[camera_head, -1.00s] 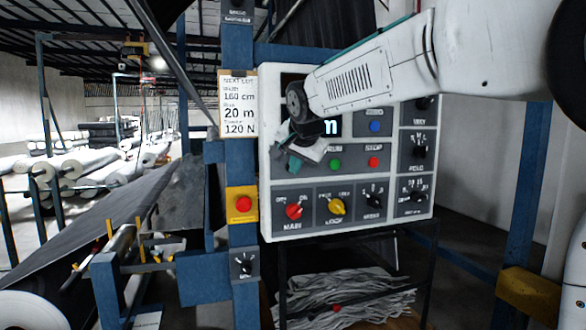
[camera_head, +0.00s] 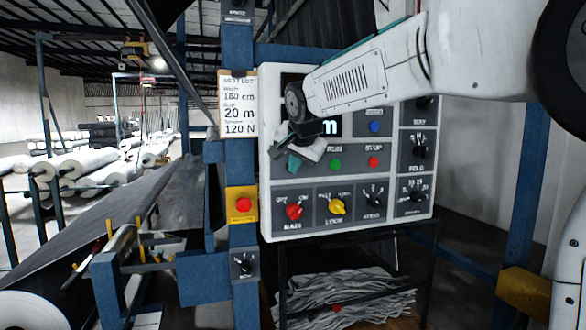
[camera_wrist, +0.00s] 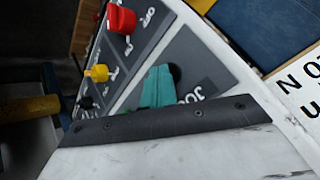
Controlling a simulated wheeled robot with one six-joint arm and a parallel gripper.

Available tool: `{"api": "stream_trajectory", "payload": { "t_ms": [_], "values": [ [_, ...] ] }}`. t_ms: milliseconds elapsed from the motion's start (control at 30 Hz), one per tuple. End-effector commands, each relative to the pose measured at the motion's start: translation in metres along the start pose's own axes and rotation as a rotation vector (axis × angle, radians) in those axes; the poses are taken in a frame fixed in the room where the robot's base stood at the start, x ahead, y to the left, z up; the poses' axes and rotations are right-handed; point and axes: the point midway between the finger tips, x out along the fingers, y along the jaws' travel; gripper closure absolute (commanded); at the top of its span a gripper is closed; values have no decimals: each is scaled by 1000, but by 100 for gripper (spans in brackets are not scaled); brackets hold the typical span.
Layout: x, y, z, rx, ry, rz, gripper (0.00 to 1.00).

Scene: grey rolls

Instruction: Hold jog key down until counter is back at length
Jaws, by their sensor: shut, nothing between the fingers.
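The white control panel (camera_head: 267,225) faces me. My gripper (camera_head: 292,163) is shut and empty at the panel's left side, its teal fingertips pointing at the jog area. In the wrist view, the teal fingertips (camera_wrist: 157,88) lie over the grey plate beside the partly hidden lettering "JO". A dark round key (camera_wrist: 175,72) shows just behind them, partly covered. I cannot tell whether the tips touch or press it.
A green button (camera_head: 335,164) and a red stop button (camera_head: 373,162) sit right of my gripper. Below are a red main knob (camera_head: 294,211) and yellow lock knob (camera_head: 337,207). A red emergency button (camera_head: 243,204) and a card reading 20 m (camera_head: 239,112) are left.

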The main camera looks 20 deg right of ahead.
Motion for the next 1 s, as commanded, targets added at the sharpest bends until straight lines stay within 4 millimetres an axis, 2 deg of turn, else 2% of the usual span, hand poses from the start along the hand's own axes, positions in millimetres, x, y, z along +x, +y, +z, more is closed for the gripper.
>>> {"api": "stream_trajectory", "payload": {
  "t_ms": [367,733,1000],
  "values": [
    [0,0,-1,0,1,0,100],
    [-10,7,7,0,0,-1,100],
    [-11,8,8,0,0,0,100]
  ]
}}
